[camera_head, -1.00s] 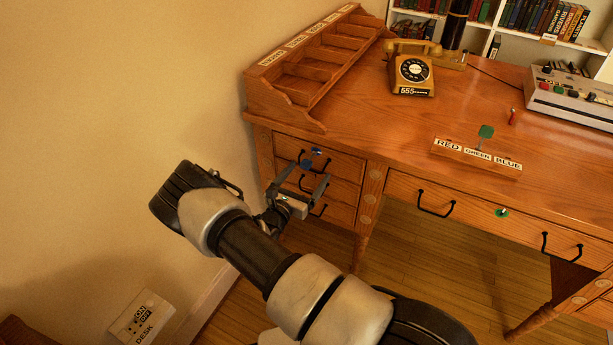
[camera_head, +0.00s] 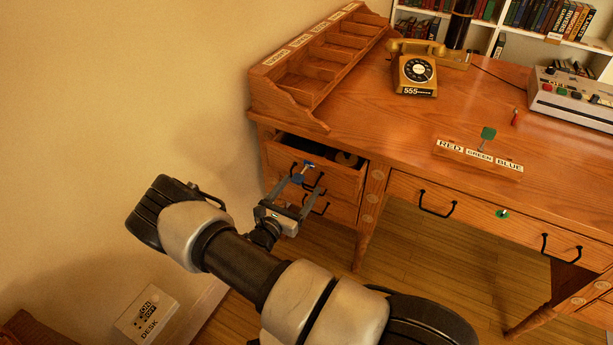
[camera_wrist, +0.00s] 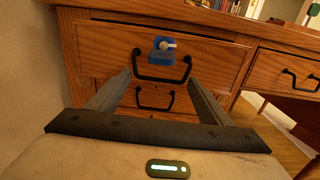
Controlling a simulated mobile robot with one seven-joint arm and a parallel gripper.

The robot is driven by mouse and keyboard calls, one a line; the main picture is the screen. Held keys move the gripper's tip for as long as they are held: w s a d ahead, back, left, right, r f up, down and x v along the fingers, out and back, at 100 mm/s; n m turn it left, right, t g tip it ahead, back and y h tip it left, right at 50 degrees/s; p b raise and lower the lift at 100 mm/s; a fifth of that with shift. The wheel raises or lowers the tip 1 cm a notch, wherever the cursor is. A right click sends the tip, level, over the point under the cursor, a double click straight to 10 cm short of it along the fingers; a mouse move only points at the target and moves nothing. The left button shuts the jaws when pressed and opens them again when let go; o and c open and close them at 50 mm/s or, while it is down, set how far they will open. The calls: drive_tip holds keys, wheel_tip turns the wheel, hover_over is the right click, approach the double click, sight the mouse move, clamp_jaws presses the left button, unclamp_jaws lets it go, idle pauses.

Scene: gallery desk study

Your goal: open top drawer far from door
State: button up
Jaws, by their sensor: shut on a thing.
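The top drawer (camera_head: 345,182) of the desk's left stack stands partly open, with its inside showing from above. Its front (camera_wrist: 215,62) fills the upper middle of the wrist view. In the head view my gripper (camera_head: 307,187) is in front of the drawer. The exact finger contact is partly hidden there.
Lower drawers with black handles (camera_wrist: 155,98) sit below. A wide middle drawer (camera_head: 465,208) with a green lock is to the right. A wall (camera_head: 120,90) is close on the left. A telephone (camera_head: 415,75) and a letter rack (camera_head: 318,65) stand on the desk.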

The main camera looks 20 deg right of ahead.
drive_tip(key=v, duration=1.9)
drive_tip(key=shift+s+a, duration=0.2)
drive_tip(key=shift+a, duration=0.1)
drive_tip(key=o, duration=1.4)
drive_tip(key=shift+c, duration=0.2)
drive_tip(key=p+v, duration=0.1)
drive_tip(key=v, duration=1.1)
